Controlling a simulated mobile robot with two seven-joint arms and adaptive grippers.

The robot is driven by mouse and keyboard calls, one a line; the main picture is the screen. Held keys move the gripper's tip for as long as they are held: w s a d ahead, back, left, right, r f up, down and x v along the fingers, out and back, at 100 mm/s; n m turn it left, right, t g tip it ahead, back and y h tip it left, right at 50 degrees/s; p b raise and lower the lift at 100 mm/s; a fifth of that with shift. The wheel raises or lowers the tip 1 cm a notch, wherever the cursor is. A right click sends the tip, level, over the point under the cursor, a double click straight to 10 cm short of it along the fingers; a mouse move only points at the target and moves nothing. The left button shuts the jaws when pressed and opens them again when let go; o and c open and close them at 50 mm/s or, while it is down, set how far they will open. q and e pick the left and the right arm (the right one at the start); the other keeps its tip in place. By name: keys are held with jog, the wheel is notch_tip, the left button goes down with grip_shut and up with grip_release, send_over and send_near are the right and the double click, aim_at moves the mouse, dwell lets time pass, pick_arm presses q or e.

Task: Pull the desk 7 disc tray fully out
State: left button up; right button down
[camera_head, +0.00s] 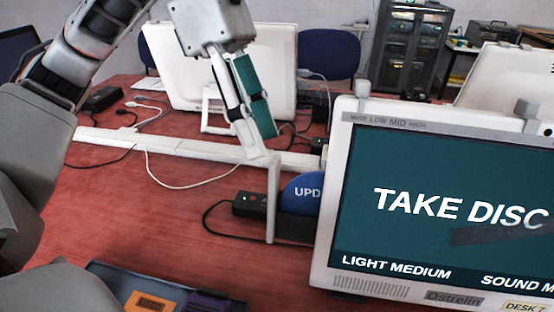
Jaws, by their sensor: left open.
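The desk 7 monitor (334,200) stands at the right, with a "DESK 7" label (524,307) at its lower edge and "TAKE DISC" on its screen. A dark tray-like part (297,228) sticks out from its left side. A blue disc (302,190) reading "UPD" stands upright in it, partly hidden by the monitor. A pale upright plate (272,205) is at the tray's outer end. My left gripper (263,145) is open and points down, its tips just above the top of the plate. I cannot tell whether they touch. My right gripper is out of view.
A grey tray (110,275) with an orange "USED" label (150,303) and a purple item (212,303) lies at the front. A black power strip (250,205) with its cable is beside the plate. A white cable duct (200,148) crosses the red desk (130,215). Another monitor (180,60) stands behind.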

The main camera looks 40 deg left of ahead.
aim_at(272, 166)
pick_arm(q)
jog(key=b+x, duration=0.1)
jog(key=x, duration=0.5)
jog(key=shift+f+b, duration=0.1)
jog(key=shift+b, duration=0.25)
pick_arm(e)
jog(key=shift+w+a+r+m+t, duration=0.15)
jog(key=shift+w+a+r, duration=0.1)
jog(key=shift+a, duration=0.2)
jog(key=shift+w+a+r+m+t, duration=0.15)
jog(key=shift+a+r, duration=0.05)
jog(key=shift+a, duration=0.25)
pick_arm(q)
jog(key=shift+c, duration=0.4)
jog(key=shift+a, duration=0.1)
grip_shut()
